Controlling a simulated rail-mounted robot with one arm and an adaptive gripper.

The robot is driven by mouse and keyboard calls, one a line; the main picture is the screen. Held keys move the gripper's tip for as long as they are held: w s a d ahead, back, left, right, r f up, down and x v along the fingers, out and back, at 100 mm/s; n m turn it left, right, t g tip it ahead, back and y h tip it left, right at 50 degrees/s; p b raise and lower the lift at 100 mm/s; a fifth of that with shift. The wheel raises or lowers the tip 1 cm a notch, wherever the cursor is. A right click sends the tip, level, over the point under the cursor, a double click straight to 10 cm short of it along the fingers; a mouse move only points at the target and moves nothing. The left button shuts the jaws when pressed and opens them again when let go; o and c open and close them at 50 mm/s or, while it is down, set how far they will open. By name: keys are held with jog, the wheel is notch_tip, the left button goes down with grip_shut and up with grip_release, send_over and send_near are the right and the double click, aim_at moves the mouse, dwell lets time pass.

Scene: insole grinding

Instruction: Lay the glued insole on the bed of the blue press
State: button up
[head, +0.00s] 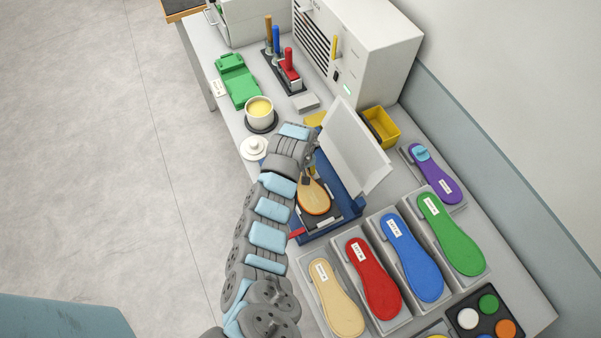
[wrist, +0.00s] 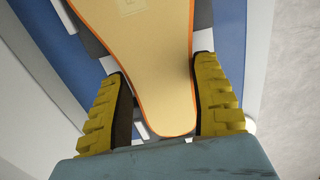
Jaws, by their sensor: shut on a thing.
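The glued insole (head: 313,199), tan with an orange edge, is at the blue press (head: 349,202), over its dark bed. My gripper (head: 309,180) is at the insole's end nearest my arm. In the wrist view, the yellow fingers of my gripper (wrist: 160,72) are on either side of the insole's rounded end, shut on it. The insole (wrist: 137,45) runs out of the top of that view, with blue press parts (wrist: 38,18) behind it. I cannot tell whether the insole touches the bed. My arm hides part of the press.
The press's pale lid (head: 352,150) stands raised beside the insole. A yellow bin (head: 381,127) is behind the lid. Coloured insoles on grey stands, including a red one (head: 373,279), are in front of the press. A glue pot (head: 260,110) and its white lid (head: 254,148) are on the left.

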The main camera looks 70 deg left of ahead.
jog(key=o, duration=1.3)
jog(key=shift+r, duration=0.15)
jog(key=shift+r+p, duration=2.1)
jog(key=shift+r, duration=1.25)
jog(key=shift+a, duration=0.1)
